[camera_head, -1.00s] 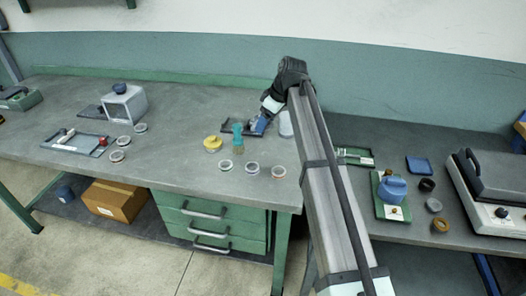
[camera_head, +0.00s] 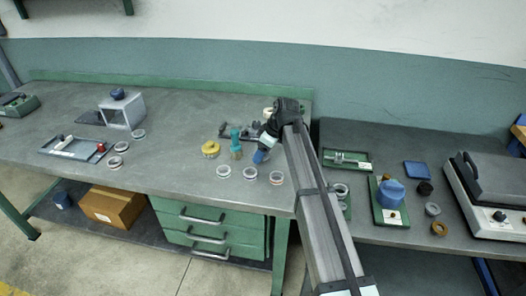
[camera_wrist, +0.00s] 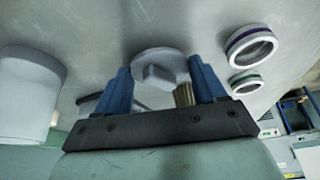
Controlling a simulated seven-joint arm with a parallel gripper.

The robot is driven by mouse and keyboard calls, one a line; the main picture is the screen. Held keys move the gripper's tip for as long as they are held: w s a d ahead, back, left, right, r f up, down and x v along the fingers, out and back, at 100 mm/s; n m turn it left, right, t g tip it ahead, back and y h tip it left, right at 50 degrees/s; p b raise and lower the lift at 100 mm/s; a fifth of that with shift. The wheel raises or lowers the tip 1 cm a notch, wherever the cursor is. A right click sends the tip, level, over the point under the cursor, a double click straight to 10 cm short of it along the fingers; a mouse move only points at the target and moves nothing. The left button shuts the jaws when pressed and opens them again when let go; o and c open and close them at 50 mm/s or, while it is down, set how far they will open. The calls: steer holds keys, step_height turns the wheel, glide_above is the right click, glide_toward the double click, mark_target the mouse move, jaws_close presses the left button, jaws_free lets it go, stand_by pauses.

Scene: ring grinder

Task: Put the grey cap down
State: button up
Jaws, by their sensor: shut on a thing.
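The grey cap (camera_wrist: 160,68), a round disc with a raised hex-like boss, sits between the two blue fingers of my gripper (camera_wrist: 162,92) in the wrist view. My gripper is shut on it. The cap cannot be made out in the head view. I cannot tell whether its far side touches the bench.
A yellow cap (camera_head: 210,148) stands left of the brush. Rings (camera_head: 223,171), (camera_head: 250,173) and (camera_head: 277,178) lie along the front. A grey cylinder (camera_wrist: 28,92) stands at the wrist view's left. A dark tray (camera_head: 250,130) lies behind my gripper.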

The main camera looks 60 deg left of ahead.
steer(key=shift+f, duration=0.1)
steer(key=o, duration=1)
steer(key=v, duration=1.2)
steer(key=shift+w, duration=0.1)
